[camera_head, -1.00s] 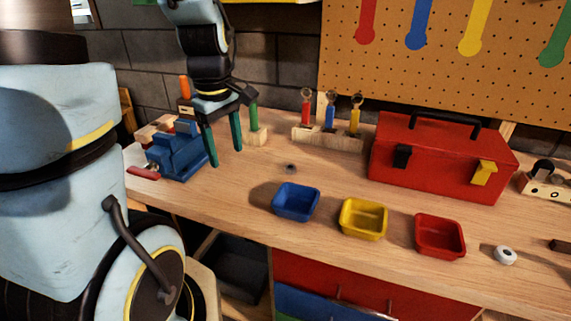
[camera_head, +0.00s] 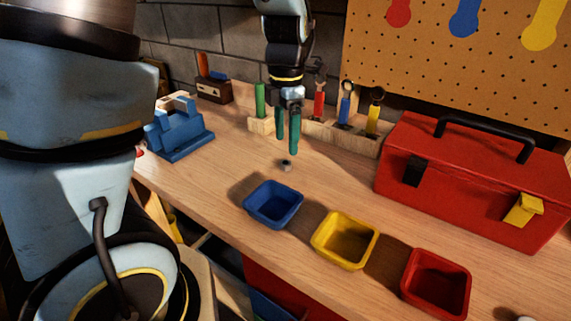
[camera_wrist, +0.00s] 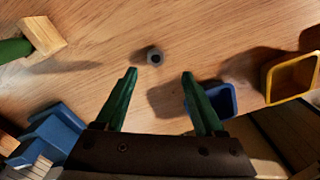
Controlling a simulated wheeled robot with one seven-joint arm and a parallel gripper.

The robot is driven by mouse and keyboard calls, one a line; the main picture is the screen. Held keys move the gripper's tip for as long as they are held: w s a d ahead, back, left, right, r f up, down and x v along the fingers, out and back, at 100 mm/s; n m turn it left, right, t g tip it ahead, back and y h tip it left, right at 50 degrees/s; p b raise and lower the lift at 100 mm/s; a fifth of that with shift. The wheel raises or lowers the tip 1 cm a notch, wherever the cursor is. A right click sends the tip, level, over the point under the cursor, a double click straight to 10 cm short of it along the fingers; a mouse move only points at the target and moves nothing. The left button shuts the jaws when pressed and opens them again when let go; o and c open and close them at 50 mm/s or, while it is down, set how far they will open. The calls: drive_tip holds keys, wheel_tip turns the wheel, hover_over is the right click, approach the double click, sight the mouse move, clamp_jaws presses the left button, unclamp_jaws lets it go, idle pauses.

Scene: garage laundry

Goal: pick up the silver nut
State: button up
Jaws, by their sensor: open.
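The silver nut (camera_head: 286,165) is a small grey ring on the wooden bench, behind the blue tray. It also shows in the wrist view (camera_wrist: 154,57), with a dark hole in its middle. My gripper (camera_head: 287,143) hangs above the bench close to the nut, with green fingers pointing down. In the wrist view my gripper (camera_wrist: 160,73) has its two fingers spread apart with nothing between them. The nut lies just beyond the fingertips there, roughly midway between them. The exact height of the fingertips above the bench is hard to tell.
A blue tray (camera_head: 273,226), a yellow tray (camera_head: 345,262) and a red tray (camera_head: 437,305) line the bench front. A red toolbox (camera_head: 470,180) stands right. A wooden tool holder (camera_head: 345,136) is behind my gripper; a blue vise (camera_head: 178,135) stands left. Bare bench surrounds the nut.

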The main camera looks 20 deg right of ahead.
sight(285, 163)
drive_tip(key=shift+w+f+p, duration=0.2)
drive_tip(key=shift+f+p, duration=0.1)
drive_tip(key=shift+f, duration=1.35)
drive_tip(key=shift+w+f+p, duration=0.15)
drive_tip(key=shift+f+p, duration=0.15)
drive_tip(key=shift+f, duration=1.35)
drive_tip(key=shift+c, duration=0.4)
clamp_jaws()
